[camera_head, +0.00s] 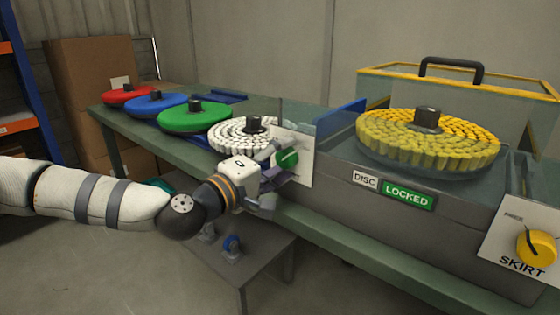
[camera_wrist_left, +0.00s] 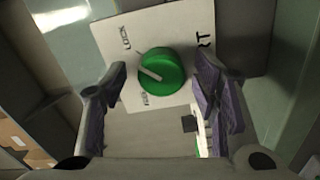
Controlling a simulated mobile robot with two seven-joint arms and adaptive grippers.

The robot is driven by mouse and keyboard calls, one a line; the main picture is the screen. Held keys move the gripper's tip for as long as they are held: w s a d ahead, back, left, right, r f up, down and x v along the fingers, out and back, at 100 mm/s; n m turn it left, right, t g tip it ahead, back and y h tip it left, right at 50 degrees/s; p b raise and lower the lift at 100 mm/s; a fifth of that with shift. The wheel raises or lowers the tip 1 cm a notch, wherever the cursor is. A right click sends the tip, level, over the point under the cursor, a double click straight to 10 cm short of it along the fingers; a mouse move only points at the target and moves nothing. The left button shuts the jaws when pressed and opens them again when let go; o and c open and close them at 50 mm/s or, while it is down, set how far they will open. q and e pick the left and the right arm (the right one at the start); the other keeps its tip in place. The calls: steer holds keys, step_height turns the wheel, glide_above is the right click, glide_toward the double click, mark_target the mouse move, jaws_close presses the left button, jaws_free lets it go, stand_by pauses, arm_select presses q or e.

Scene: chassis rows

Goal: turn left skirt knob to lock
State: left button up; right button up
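The left skirt knob (camera_head: 287,158) is green and sits on a white panel (camera_head: 305,158) at the left end of the grey machine housing. In the left wrist view the green knob (camera_wrist_left: 167,76) shows a pale pointer line aimed left, between the word LOCK at upper left and a smaller word at lower left. My left gripper (camera_head: 277,176) is right in front of the panel. In the wrist view its two fingers (camera_wrist_left: 161,72) are spread, one on each side of the knob, with visible gaps. My right gripper is in neither view.
A yellow SKIRT knob (camera_head: 537,248) is on the right panel. A yellow-segmented disc (camera_head: 428,138) tops the housing by a green LOCKED sign (camera_head: 408,195). White, green (camera_head: 195,117), blue and red discs line the bench. A low grey table (camera_head: 262,262) stands below my left arm.

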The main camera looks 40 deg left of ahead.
arm_select(q)
steer(key=shift+s, duration=0.1)
steer(key=s, duration=0.7)
steer(key=shift+s+a, duration=0.2)
steer(key=shift+a, duration=0.1)
